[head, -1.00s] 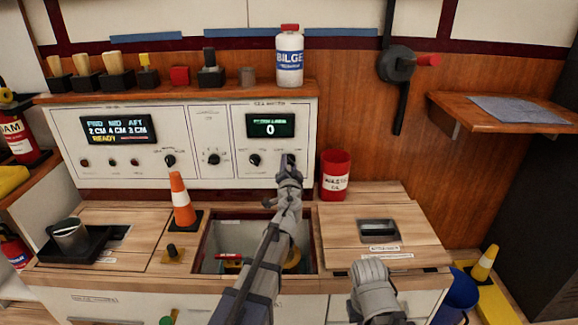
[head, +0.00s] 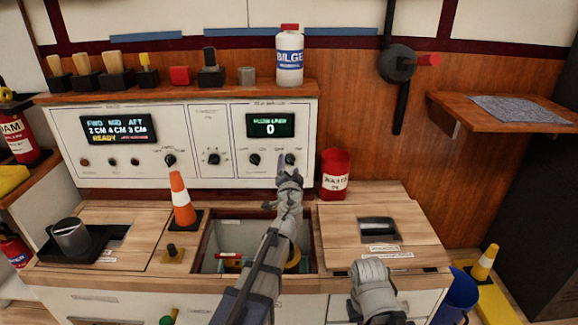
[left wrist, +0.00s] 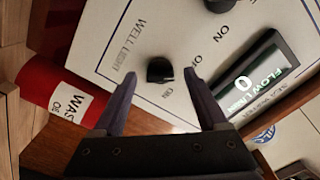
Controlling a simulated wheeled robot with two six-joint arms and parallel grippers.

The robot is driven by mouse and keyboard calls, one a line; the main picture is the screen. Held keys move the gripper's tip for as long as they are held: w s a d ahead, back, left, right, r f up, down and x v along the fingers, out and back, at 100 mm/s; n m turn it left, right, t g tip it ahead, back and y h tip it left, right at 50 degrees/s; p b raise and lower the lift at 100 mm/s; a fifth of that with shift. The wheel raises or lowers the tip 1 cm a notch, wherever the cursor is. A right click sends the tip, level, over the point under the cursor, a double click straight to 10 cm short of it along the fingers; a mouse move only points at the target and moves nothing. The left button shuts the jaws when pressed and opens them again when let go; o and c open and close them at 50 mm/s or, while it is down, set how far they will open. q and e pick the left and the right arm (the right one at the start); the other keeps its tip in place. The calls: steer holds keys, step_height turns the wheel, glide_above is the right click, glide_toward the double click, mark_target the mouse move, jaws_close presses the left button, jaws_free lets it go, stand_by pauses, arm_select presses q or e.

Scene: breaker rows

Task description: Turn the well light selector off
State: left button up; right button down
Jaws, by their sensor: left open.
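The well light selector (left wrist: 160,70) is a small black knob on the white panel, beside printed WELL LIGHT lettering. In the head view it (head: 290,158) sits at the right end of the panel's row of knobs. My left gripper (head: 288,171) is just below and in front of it. In the left wrist view the gripper (left wrist: 160,86) is open, with one finger to each side of the knob and nothing held. I cannot tell whether either finger touches it, or clearly which label it points at. My right gripper's fingers do not show.
A red waste oil can (head: 335,174) stands right of the panel, close to the selector. An orange cone (head: 181,198) stands on the counter (head: 130,222). An open well (head: 214,240) lies under my left arm. A bilge bottle (head: 289,58) stands on the shelf above.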

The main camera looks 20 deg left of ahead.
arm_select(q)
steer(key=v, duration=0.6)
steer(key=shift+s, duration=0.15)
steer(key=s+d+f+n+g+p, duration=0.2)
steer(key=s+f+n+g+p, duration=0.1)
steer(key=s+f+g+p, duration=0.25)
steer(key=s+d+f+n+g+p, duration=0.2)
steer(key=s+f+g, duration=0.3)
steer(key=s, duration=0.4)
steer(key=s+d+m+g+h+p, duration=0.2)
steer(key=s+d+g+h+p, duration=0.35)
steer(key=s+d, duration=0.75)
step_height(320, 180, up, 37)
steer(key=s+a+g+y+p, duration=0.1)
steer(key=a+p, duration=0.1)
steer(key=p, duration=3.3)
steer(key=shift+s+f+g+y, duration=0.2)
steer(key=shift+g+y, duration=0.1)
steer(key=shift+y, duration=0.05)
